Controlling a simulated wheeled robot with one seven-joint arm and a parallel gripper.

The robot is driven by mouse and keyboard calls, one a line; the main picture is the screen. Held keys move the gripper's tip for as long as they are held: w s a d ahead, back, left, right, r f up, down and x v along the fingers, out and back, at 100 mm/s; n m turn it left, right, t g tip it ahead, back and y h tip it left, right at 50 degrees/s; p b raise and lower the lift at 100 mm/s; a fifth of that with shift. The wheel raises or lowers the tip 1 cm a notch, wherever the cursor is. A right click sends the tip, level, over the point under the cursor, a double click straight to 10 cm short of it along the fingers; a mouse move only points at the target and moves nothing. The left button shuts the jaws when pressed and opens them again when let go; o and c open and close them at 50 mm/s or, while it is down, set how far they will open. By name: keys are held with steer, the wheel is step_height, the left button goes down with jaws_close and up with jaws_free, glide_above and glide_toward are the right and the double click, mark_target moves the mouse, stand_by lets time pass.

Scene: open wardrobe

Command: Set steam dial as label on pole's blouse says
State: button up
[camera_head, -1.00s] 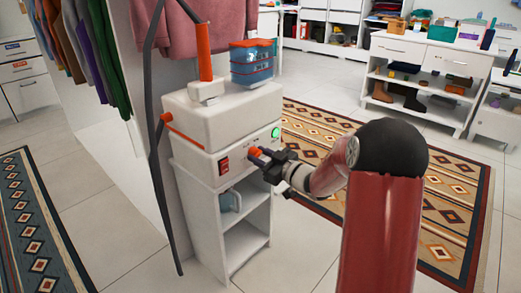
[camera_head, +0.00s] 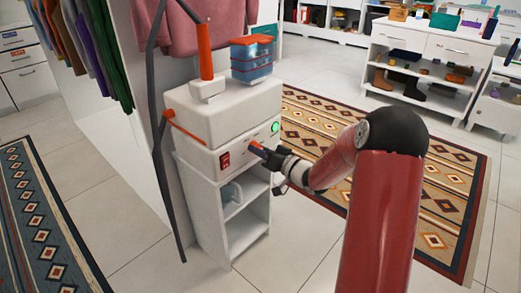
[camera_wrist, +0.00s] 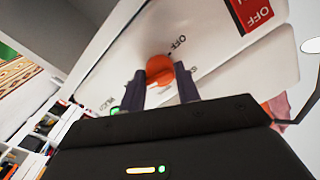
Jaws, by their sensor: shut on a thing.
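The steamer (camera_head: 208,118) is a white box on a white shelf stand. Its orange dial (camera_wrist: 160,70) sits on the front panel, between the red switch and the green light. My gripper (camera_wrist: 161,84) is shut on the dial, one dark finger on each side; in the head view my gripper (camera_head: 263,152) covers most of it. In the wrist view an OFF mark is printed close beside the dial; other marks are partly hidden by the fingers. The dial's pointer is not clear. The pink blouse (camera_head: 190,28) hangs above the steamer; no label on it is readable.
A red switch (camera_head: 224,160) marked OFF and a lit green light (camera_head: 275,127) flank the dial. A black hose (camera_head: 163,170) runs down the left side. Patterned rugs and open floor lie around.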

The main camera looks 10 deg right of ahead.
steer(key=shift+f, duration=0.1)
stand_by(0.4)
steer(key=o, duration=0.9)
steer(key=shift+o, duration=0.2)
steer(key=shift+s, duration=0.1)
steer(key=v, duration=0.7)
steer(key=shift+s+d+b, duration=0.25)
steer(key=shift+b, duration=0.05)
